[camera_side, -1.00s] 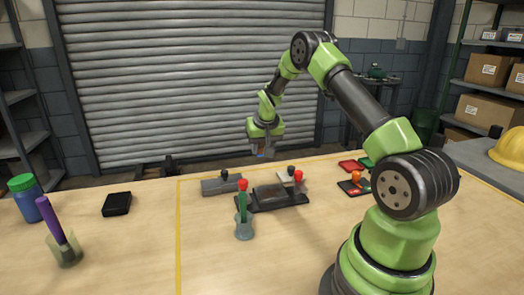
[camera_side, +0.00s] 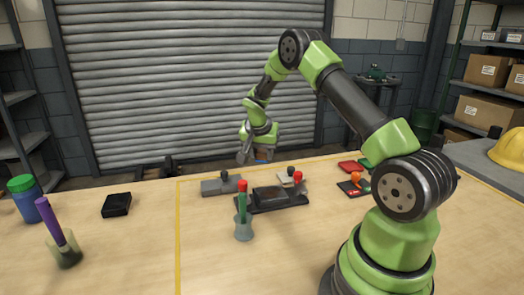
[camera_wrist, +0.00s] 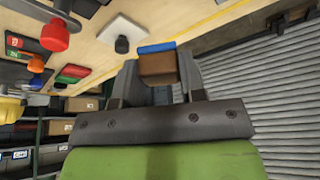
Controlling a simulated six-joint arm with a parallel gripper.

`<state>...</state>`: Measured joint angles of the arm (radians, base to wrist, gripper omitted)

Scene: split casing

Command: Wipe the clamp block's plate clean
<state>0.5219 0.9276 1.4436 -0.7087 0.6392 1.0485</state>
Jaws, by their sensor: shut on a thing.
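My gripper (camera_wrist: 158,80) is shut on a small brown block with a blue face (camera_wrist: 157,64); only a bit of its blue shows in the side view (camera_side: 262,160). The gripper is in the air behind the fixtures, clear of the table. A dark fixture (camera_side: 250,205) with a dark raised piece on top and a red knob (camera_side: 298,176) lies on the table in front of it. A grey block (camera_side: 215,188) with a black knob is to its left. I cannot tell for sure which one is the clamp block, or see dirt on a plate.
A clear cup (camera_side: 244,231) holding a green, red-topped tool stands before the dark fixture. A pale plate (camera_wrist: 122,31) with a black knob lies behind it. Red and green pieces (camera_side: 352,166) lie to the right. A black box (camera_side: 116,204) and a blue bottle (camera_side: 27,204) are left.

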